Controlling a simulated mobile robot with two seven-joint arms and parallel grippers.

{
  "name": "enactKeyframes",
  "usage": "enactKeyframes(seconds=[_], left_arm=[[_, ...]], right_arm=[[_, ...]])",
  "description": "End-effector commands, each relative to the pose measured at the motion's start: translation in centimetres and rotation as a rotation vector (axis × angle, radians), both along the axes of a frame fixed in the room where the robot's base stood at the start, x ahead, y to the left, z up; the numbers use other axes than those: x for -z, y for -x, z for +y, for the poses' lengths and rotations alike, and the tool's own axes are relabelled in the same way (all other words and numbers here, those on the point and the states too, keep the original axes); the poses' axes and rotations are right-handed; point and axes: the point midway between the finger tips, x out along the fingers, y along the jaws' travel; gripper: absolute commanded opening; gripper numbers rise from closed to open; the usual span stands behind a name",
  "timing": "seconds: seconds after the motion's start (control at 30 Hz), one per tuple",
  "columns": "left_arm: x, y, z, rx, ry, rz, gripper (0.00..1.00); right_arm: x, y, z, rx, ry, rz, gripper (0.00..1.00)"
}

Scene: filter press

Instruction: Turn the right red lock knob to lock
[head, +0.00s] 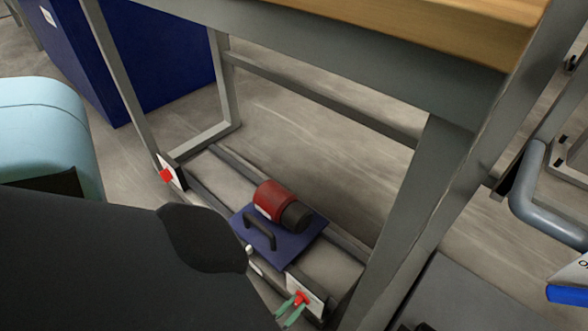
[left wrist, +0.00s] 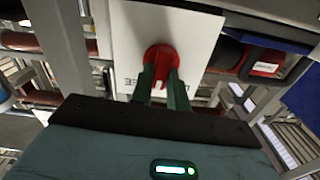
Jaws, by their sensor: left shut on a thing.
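The right red lock knob (head: 302,297) sits on a white plate at the near end of the low metal frame. It also shows in the left wrist view (left wrist: 161,57), on the white plate (left wrist: 190,22) with partly hidden dark lettering. My left gripper (head: 291,309) has its green fingers shut on this knob, one on each side; they also show in the left wrist view (left wrist: 160,78). The left red lock knob (head: 167,175) is on another white plate at the frame's far left end. My right gripper is not in view.
A blue plate (head: 285,252) with a black handle (head: 262,229) and a red and black cylinder (head: 276,201) lies on the frame's rails. A grey table leg (head: 420,210) stands close to the right. My dark left arm covers the lower left.

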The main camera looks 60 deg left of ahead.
Motion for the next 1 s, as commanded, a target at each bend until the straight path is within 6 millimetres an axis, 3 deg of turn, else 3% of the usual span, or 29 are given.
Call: enactKeyframes(seconds=[0.5, 1.0], left_arm=[[0.1, 0.0, 0.4, -0.001, 0.455, -0.106, 0.0], [0.2, 0.1, 0.4, -0.001, 0.682, -0.16, 0.0]], right_arm=[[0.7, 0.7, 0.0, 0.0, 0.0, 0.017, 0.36], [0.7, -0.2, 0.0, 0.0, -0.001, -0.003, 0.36]])
